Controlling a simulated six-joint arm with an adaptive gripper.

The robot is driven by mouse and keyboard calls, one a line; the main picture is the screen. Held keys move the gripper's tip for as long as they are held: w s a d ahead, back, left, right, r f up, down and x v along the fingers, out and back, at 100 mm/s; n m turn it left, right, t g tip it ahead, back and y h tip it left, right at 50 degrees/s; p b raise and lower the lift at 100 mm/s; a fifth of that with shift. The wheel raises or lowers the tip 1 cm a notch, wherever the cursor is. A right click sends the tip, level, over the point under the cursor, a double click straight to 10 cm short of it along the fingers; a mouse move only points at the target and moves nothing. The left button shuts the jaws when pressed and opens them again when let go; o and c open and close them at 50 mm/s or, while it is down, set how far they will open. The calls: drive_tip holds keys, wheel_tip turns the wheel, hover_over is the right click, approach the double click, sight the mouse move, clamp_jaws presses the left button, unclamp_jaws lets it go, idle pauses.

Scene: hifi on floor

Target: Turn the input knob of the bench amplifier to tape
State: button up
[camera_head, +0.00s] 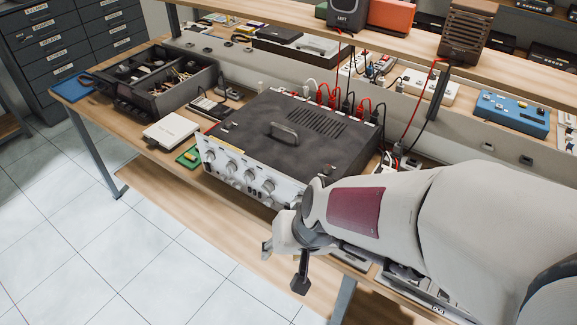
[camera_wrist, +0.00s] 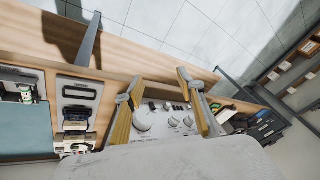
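The bench amplifier (camera_head: 285,135) has a dark top with a handle and a pale front panel (camera_head: 222,160) with several round knobs. My gripper (camera_head: 284,262) is in front of the panel's right part and hides some of it. In the wrist view my gripper (camera_wrist: 159,78) is open, its two yellowish fingers apart with nothing held between them. Beyond them shows the panel, with a large knob (camera_wrist: 145,119) by the left finger and smaller knobs (camera_wrist: 174,122) to its right. The labels are too small to read, so I cannot tell which knob is the input knob or where it points.
The amplifier stands on a wooden workbench (camera_head: 160,172), with cables plugged in at its back. A white box (camera_head: 171,132) and a green board (camera_head: 189,157) lie to its left, beside a dark parts tray (camera_head: 160,85). Open tiled floor (camera_head: 110,240) lies in front.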

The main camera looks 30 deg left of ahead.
drive_tip(key=s+a+f+t+y, duration=0.1)
drive_tip(key=s+a+f+t, duration=0.1)
drive_tip(key=a+f, duration=0.75)
drive_tip(key=s+a+f+t+y, duration=0.2)
drive_tip(key=a+f, duration=0.2)
drive_tip(key=a, duration=1)
drive_tip(key=m+t+h, duration=0.5)
drive_tip(key=t+h, duration=0.2)
drive_tip(key=t, duration=0.6)
approach(264, 190)
drive_tip(key=w, duration=0.1)
drive_tip(key=shift+w+a, duration=0.1)
drive_tip(key=shift+w, duration=0.05)
drive_tip(key=shift+w, duration=3.8)
